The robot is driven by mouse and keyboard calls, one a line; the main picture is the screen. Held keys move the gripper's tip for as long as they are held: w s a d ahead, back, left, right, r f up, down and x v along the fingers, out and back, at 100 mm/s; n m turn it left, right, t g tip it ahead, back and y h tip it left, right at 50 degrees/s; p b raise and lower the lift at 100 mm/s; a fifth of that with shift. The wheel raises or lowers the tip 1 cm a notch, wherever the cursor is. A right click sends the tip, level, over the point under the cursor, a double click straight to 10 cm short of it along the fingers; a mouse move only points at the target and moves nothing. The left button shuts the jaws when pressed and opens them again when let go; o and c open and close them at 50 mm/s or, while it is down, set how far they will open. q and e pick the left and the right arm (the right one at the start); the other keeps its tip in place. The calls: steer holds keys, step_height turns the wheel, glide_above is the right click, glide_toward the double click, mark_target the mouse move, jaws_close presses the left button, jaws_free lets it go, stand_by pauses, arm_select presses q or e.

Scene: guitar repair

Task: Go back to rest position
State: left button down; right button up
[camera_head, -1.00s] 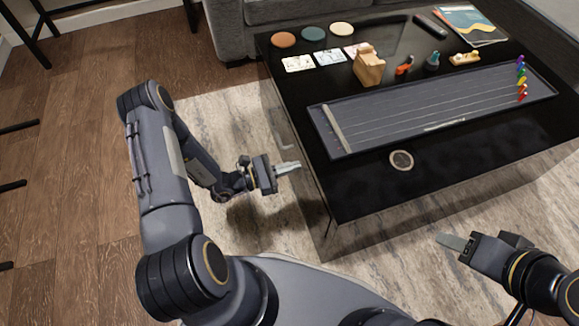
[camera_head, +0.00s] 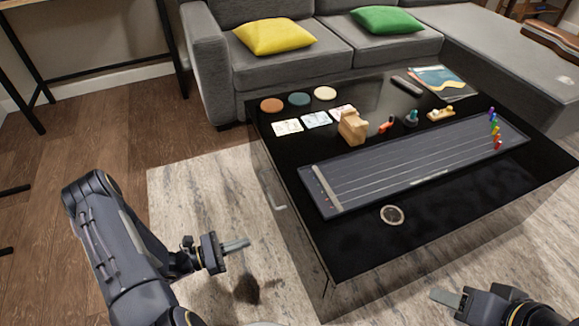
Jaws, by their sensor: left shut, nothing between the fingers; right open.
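My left gripper (camera_head: 236,245) is shut and empty. It hangs over the rug, to the left of the black table (camera_head: 340,250) and apart from it. My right gripper (camera_head: 446,297) is at the lower right, in front of the table's near side and apart from it. It is open and nothing shows in it, though the gap between its fingers is hard to see from this angle. A grey board with strings (camera_head: 410,170) lies on the table, with several coloured pegs (camera_head: 495,130) upright at its right end.
On the table are a wooden block (camera_head: 352,127), a small round object (camera_head: 392,215), cards (camera_head: 287,127), coloured discs (camera_head: 299,99), small tools (camera_head: 411,117), a remote (camera_head: 407,84) and a magazine (camera_head: 443,82). A grey sofa (camera_head: 330,55) stands behind. The rug (camera_head: 195,195) left of the table is clear.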

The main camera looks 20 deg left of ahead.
arm_select(q)
steer(key=s+d+r+m+g+y, duration=0.1)
steer(key=d+r+m+g, duration=0.1)
steer(key=r+m+g, duration=0.55)
steer(key=s+d+r+m+g, duration=0.25)
steer(key=r+m, duration=0.25)
steer(key=r, duration=0.6)
steer(key=s+r+m+t+y, duration=0.5)
steer(key=s+r+m+y, duration=0.5)
steer(key=s+m, duration=0.1)
step_height(320, 180, up, 32)
steer(key=p, duration=3.2)
steer(key=shift+s+d+r, duration=0.15)
steer(key=shift+s+r, duration=0.05)
steer(key=shift+s, duration=0.05)
arm_select(e)
step_height(320, 180, up, 32)
